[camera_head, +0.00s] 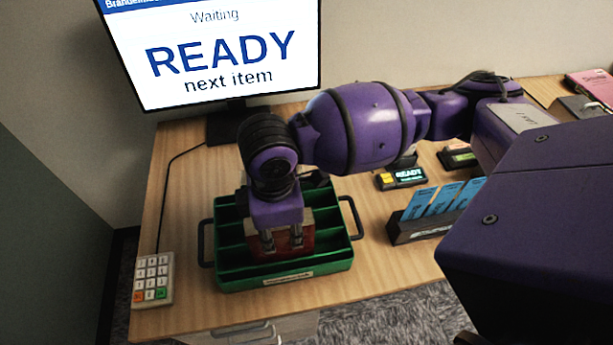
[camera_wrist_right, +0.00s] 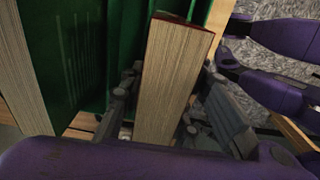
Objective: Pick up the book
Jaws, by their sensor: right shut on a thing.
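A red-covered book (camera_head: 307,239) stands in the green tray (camera_head: 290,283) on the desk in the head view. My right gripper (camera_head: 281,238) comes down from above and is shut on the book. In the right wrist view the book (camera_wrist_right: 172,75) shows its pale page edges and a thin red cover edge, between the two fingers of my right gripper (camera_wrist_right: 160,110). The book's lower part is hidden inside the tray. Another pale page block (camera_wrist_right: 25,65) shows at the left of the wrist view. My left gripper is not in view.
A monitor (camera_head: 215,50) reading "READY next item" stands behind the tray. A keypad (camera_head: 153,279) lies at the front left.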

